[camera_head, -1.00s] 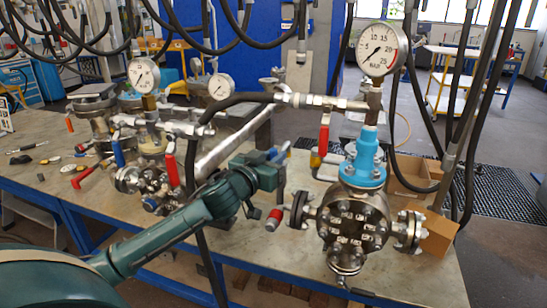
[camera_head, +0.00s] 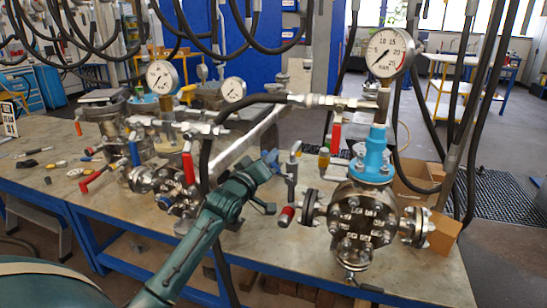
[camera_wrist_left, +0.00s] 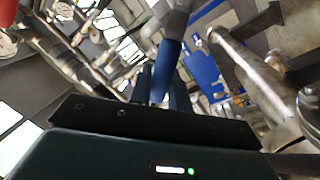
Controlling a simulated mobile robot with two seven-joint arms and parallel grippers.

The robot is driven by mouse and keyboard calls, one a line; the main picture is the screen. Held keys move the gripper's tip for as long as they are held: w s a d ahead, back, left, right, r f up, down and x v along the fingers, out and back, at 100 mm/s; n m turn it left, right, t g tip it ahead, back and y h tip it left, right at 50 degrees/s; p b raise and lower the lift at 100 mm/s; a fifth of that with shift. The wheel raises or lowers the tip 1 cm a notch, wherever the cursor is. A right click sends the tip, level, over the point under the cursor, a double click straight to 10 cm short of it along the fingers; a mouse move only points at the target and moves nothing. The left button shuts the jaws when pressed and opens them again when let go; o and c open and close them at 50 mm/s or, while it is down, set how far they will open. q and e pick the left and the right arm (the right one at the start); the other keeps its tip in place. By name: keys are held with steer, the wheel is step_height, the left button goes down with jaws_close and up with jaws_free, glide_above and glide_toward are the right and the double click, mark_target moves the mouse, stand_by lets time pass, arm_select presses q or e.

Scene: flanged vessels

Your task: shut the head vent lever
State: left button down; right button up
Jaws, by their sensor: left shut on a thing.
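My left gripper (camera_head: 270,181) reaches in from the lower left on its green arm, just left of the flanged vessel (camera_head: 362,228). In the left wrist view its dark fingers (camera_wrist_left: 163,88) are shut on a blue lever handle (camera_wrist_left: 168,62), which runs up to a metal valve body (camera_wrist_left: 174,20). In the head view the fingers and wrist hide much of this lever, so its exact angle is hard to tell. My right gripper is not in view.
A pressure gauge (camera_head: 390,52) and a blue neck (camera_head: 373,160) rise above the vessel. A red lever (camera_head: 336,138) and a red-capped side fitting (camera_head: 287,215) are close by. Piping with red handles (camera_head: 188,168) stands left. Hoses hang around; a cardboard box (camera_head: 443,232) sits right.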

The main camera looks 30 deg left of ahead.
arm_select(q)
steer(key=a+f+n+y, duration=0.3)
steer(key=f+n, duration=0.3)
steer(key=n, duration=0.6)
steer(key=shift+s+b, duration=0.3)
steer(key=shift+s, duration=0.05)
steer(key=shift+f, duration=0.15)
steer(key=c, duration=1.4)
jaws_free()
steer(key=shift+o, duration=0.2)
steer(key=shift+s, duration=0.1)
steer(key=b+v, duration=0.1)
steer(key=v, duration=1.2)
steer(key=shift+f, duration=0.2)
